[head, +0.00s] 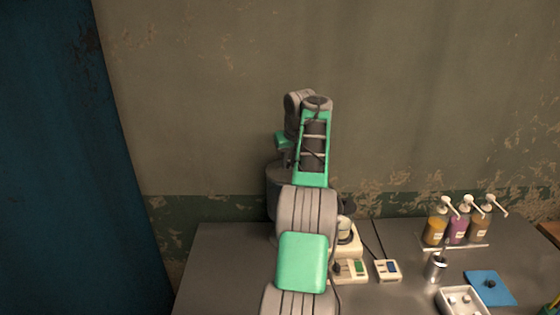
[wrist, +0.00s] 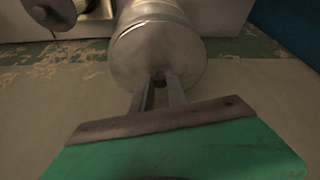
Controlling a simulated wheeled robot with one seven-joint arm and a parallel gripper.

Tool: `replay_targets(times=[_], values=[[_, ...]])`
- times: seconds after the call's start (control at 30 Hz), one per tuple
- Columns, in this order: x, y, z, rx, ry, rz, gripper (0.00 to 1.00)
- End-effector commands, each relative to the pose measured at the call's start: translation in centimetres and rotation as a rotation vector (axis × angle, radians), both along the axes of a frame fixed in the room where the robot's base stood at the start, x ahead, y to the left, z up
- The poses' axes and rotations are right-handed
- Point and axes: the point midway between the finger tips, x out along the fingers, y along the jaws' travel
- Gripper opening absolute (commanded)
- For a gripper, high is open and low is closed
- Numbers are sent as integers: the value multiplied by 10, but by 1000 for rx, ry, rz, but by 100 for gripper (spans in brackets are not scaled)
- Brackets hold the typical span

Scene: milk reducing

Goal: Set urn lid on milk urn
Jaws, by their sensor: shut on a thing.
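In the wrist view my gripper (wrist: 159,84) is shut on the small dark knob of the urn lid (wrist: 150,58), a round pale metal cover. The milk urn (wrist: 150,12), a grey metal cylinder, lies directly beyond the lid and looks lined up with it. I cannot tell whether the lid rests fully on the rim or hovers just off it. In the head view the urn (head: 279,180) stands at the back of the table, partly hidden by my arm. My gripper and the lid are hidden there.
Beside my arm on the grey table (head: 225,262) are a pale device with a green display (head: 352,268) and a smaller one with a blue display (head: 387,269). To the right are pump bottles (head: 457,229), a metal cup (head: 435,267), a white tray (head: 463,301) and a blue cloth (head: 489,288).

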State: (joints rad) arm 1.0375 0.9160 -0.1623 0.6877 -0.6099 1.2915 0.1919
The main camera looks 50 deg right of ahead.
Motion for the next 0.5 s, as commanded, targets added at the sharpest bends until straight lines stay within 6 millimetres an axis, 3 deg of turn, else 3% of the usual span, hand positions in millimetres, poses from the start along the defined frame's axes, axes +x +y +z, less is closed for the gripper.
replay_targets(times=[0.5], values=[[1, 2, 0, -1, -1, 3, 0]])
